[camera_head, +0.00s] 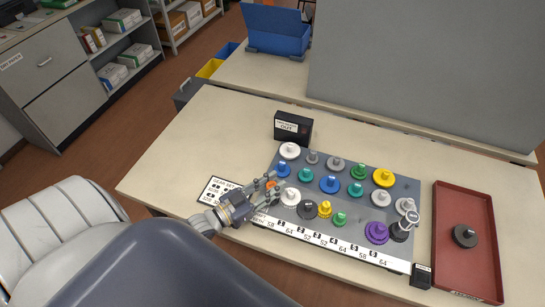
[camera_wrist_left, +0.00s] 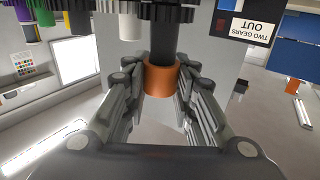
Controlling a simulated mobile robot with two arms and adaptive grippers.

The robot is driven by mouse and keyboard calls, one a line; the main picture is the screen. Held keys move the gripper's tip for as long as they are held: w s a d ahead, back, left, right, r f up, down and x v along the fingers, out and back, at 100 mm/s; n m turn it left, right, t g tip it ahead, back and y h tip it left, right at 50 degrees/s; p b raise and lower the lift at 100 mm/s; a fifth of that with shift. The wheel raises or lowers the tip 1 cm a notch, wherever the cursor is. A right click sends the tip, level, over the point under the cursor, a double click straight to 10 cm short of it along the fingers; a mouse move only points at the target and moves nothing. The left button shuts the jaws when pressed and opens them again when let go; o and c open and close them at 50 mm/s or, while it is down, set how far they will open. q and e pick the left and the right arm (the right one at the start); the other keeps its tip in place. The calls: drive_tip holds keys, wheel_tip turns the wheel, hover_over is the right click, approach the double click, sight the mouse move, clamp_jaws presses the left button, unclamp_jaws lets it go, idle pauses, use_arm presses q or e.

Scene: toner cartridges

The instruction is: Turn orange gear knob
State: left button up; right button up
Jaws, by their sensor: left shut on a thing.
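The orange gear knob (camera_head: 271,185) sits at the left edge of the grey gear board (camera_head: 345,242), mostly hidden by my left gripper. My left gripper (camera_head: 268,187) reaches in from the left, low over the board's left side. In the left wrist view, the orange knob (camera_wrist_left: 161,78) is a short orange cylinder on a dark shaft, between the two fingers of my left gripper (camera_wrist_left: 162,85). The fingers are shut on it from both sides. My right gripper is not in view.
Several coloured gears, such as a blue one (camera_head: 329,184) and a purple one (camera_head: 376,232), stand close around on the board. A black box (camera_head: 293,127) stands behind it. A red tray (camera_head: 451,268) with a dark gear (camera_head: 464,236) lies right. The table's left part (camera_head: 170,165) is clear.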

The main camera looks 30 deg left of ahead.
use_arm(q)
drive_tip(key=n+y+p, duration=0.1)
drive_tip(key=n+y, duration=0.1)
drive_tip(key=y, duration=0.1)
drive_tip(key=n+t+y+p, duration=0.1)
drive_tip(key=y+p, duration=0.1)
drive_tip(key=shift+s+r+n+y, duration=0.1)
drive_tip(key=shift+n+y, duration=0.3)
drive_tip(key=n+y+p, duration=0.1)
drive_tip(key=n+y, duration=0.1)
drive_tip(key=y, duration=0.1)
drive_tip(key=shift+f+n+g+y, duration=0.2)
drive_tip(key=shift+n+g+y, duration=0.2)
drive_tip(key=shift+n+y, duration=0.8)
drive_tip(key=shift+y, duration=0.6)
drive_tip(key=o, duration=1.1)
drive_tip(key=shift+r, duration=0.1)
drive_tip(key=v, duration=1.2)
drive_tip(key=shift+r, duration=0.15)
